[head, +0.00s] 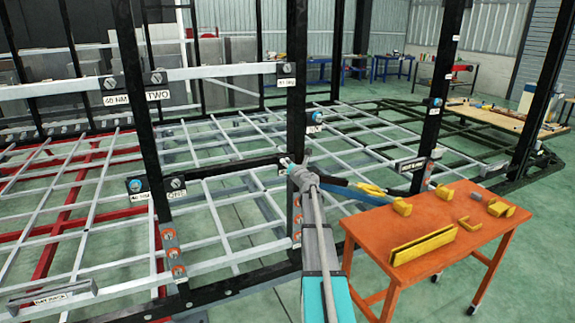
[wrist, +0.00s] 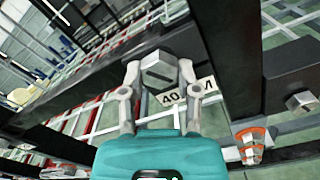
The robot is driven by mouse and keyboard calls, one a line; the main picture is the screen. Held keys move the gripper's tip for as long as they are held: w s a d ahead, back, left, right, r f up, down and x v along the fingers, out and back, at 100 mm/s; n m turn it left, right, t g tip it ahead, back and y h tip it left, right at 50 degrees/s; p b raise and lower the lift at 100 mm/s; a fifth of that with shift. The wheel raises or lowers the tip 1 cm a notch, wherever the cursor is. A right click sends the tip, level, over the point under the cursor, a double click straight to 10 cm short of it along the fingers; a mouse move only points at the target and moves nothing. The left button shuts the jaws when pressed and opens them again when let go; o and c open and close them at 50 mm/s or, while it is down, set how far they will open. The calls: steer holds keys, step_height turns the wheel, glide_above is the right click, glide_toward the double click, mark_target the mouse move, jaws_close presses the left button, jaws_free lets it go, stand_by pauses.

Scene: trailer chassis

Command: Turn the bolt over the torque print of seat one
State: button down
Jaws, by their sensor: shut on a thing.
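My gripper (wrist: 160,76) is shut on a grey hex bolt head (wrist: 157,65), with one finger on each side of it. The bolt head has a dark line across its face. A white print (wrist: 186,97) sits right by the bolt and reads "40" and "M"; a finger hides its middle. In the head view my gripper (head: 291,167) is at the right end of the lower rail, at a black post, and covers most of this bolt. The "ONE" plate (head: 177,194) and a "40 NM" print (head: 139,198) show at that rail's left end.
An orange table (head: 430,245) with yellow tools stands right of my arm. Black posts (head: 297,60) rise close to my gripper. Another bolt (wrist: 301,101) and orange rings (wrist: 250,137) are at the right in the wrist view. Open green floor lies around the table.

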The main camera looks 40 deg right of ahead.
steer(key=shift+s+m, duration=0.15)
steer(key=shift+m, duration=0.25)
steer(key=shift+c, duration=2.1)
jaws_free()
steer(key=shift+o, duration=0.5)
steer(key=v, duration=1.2)
steer(key=shift+r, duration=0.1)
